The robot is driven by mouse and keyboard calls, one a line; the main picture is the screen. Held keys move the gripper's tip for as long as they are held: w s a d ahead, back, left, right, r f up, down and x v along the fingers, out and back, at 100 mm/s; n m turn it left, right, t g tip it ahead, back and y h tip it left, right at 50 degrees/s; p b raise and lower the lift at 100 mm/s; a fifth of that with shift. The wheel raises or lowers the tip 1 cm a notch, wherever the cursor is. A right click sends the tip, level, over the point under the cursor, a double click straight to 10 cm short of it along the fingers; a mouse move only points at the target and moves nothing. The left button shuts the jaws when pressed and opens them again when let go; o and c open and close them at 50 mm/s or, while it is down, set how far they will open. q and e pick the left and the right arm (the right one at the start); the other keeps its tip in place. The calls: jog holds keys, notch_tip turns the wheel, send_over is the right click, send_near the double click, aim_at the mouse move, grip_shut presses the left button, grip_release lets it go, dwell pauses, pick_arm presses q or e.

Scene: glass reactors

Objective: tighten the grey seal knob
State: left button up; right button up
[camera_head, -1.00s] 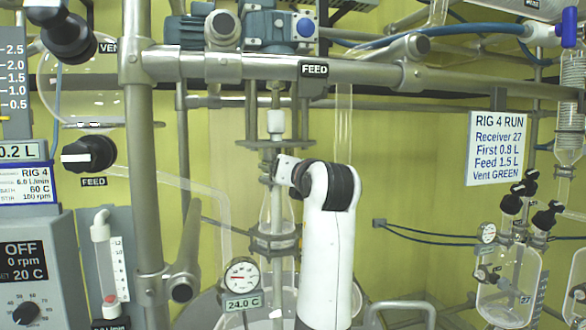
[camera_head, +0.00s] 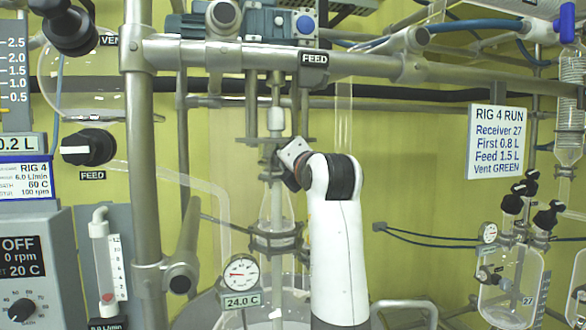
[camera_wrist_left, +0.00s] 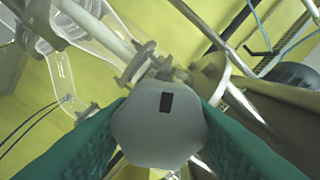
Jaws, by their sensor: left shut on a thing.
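The grey seal knob (camera_wrist_left: 158,130) is a faceted grey block with a black rectangular mark, seen end-on in the left wrist view. My left gripper (camera_wrist_left: 160,108) is shut on it, with a green pad on each side. In the head view my left gripper (camera_head: 287,160) is tilted at the upright stirrer shaft (camera_head: 276,122), above the clear glass neck (camera_head: 276,222). There the knob cannot be made out behind the gripper. My right gripper is not in view.
A metal frame with a horizontal rail (camera_head: 440,72) and a thick post (camera_head: 142,200) surrounds the shaft. A round gauge (camera_head: 241,272) sits below left of the gripper. Glass receivers (camera_head: 510,285) stand at right. The space between arm and receivers is mostly clear.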

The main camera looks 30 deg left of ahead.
pick_arm(q)
jog(key=m, duration=0.5)
jog(key=shift+m, duration=0.3)
jog(key=m, duration=0.5)
jog(key=shift+f, duration=0.15)
jog(key=m, duration=0.6)
jog(key=shift+f, duration=0.1)
jog(key=m, duration=0.5)
jog(key=m+p, duration=0.1)
jog(key=m, duration=0.4)
jog(key=shift+a+f+m, duration=0.1)
jog(key=shift+a+m, duration=0.05)
jog(key=shift+m, duration=0.25)
jog(key=m, duration=0.4)
jog(key=shift+s+p, duration=0.1)
jog(key=shift+p, duration=0.3)
jog(key=m+p, duration=0.1)
jog(key=m, duration=0.4)
jog(key=shift+m+p, duration=1.2)
jog(key=shift+m, duration=1.1)
